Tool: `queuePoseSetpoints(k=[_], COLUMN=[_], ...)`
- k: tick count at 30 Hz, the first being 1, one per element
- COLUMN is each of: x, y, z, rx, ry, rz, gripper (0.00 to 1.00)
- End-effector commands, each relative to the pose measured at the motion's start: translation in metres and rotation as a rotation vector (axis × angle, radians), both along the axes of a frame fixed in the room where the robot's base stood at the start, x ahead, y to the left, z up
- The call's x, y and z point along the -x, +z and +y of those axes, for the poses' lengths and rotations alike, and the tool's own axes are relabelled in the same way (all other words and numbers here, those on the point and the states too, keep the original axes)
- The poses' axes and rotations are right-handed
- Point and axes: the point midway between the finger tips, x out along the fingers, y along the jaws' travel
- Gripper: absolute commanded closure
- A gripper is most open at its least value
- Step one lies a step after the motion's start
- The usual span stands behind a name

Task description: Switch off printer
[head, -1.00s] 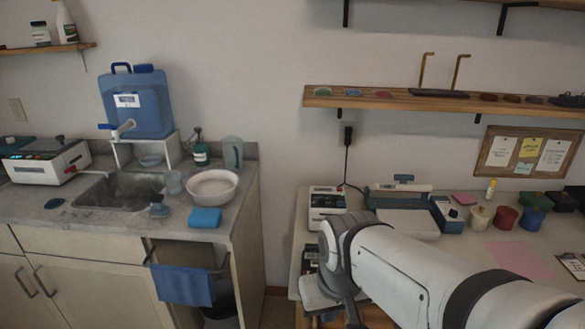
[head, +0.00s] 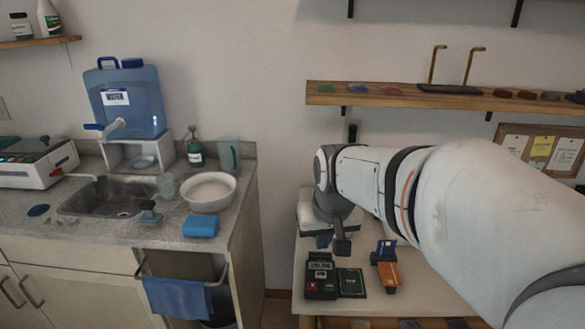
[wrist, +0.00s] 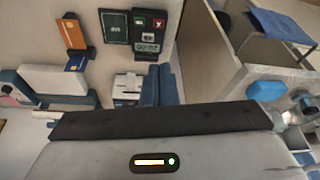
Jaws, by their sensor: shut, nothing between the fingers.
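The printer shows in the wrist view as a small pale box with a dark panel (wrist: 128,84), partly seen close to the left of my fingers. In the head view it is hidden behind my wrist, at the left end of the workbench (head: 286,279). My gripper (head: 333,244) points down over the bench with its fingers together and empty. In the wrist view my blue fingers (wrist: 159,72) lie side by side. I cannot tell whether they touch the printer. Its switch is too small to make out.
A dark payment terminal (head: 321,276) and a green-faced pad (head: 351,283) lie near the bench front, beside a card stand with blue and orange cards (head: 388,265). A shelf (head: 400,96) hangs above. A sink counter (head: 225,225) stands left, across a gap.

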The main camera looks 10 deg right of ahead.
Motion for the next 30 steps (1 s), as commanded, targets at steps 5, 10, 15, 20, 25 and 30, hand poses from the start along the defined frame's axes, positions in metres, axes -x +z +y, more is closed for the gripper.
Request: queuePoseSetpoints(k=[5, 10, 15, 20, 25, 30], x=[-0.117, -0.209, -0.268, -0.293, -0.297, -0.297], y=[0.014, 0.015, 0.008, 0.004, 0.004, 0.004], z=[-0.050, -0.108, -0.156, -0.179, -0.184, -0.183], rx=[0.009, 0.027, 0.045, 0.053, 0.056, 0.055], ry=[-0.079, -0.141, -0.187, -0.207, -0.209, -0.208], rz=[-0.096, -0.188, -0.255, -0.288, -0.295, -0.294], gripper=[1.00, 1.00, 1.00, 1.00, 1.00, 1.00])
